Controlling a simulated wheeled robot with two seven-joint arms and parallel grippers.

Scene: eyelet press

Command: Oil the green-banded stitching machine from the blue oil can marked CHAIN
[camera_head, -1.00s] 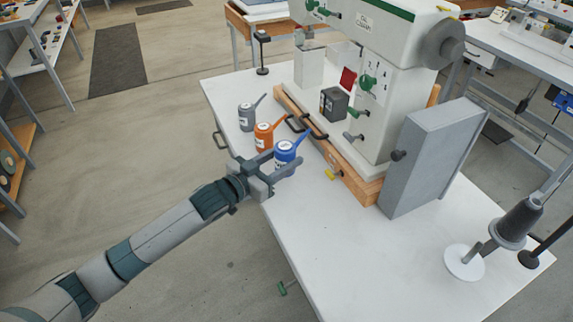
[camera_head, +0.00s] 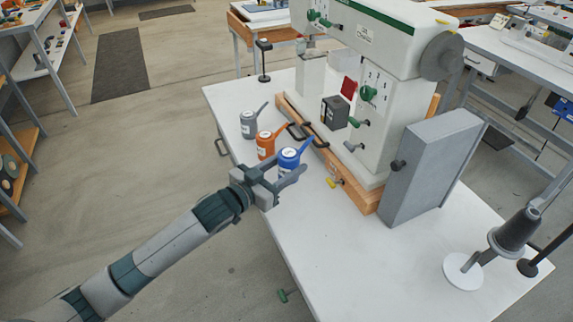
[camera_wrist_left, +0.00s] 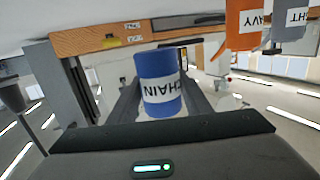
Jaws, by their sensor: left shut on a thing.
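The blue oil can (camera_head: 288,161) stands upright at the table's left edge. Its CHAIN label reads upside down in the left wrist view, where the can (camera_wrist_left: 158,72) sits between the two fingers. My left gripper (camera_head: 280,178) is shut on its body. Whether the can touches the table is hard to tell. The white stitching machine (camera_head: 388,115) has a green band (camera_head: 372,14) along its upper arm and stands on a wooden base (camera_head: 345,185) to the right of the can. My right gripper is not in view.
An orange can (camera_head: 266,146), marked HEAVY in the wrist view, and a grey can (camera_head: 248,125) stand just beyond the blue one. A grey cabinet (camera_head: 432,165) is beside the machine. A thread cone (camera_head: 515,232) stands at the right. The front of the table (camera_head: 370,260) is clear.

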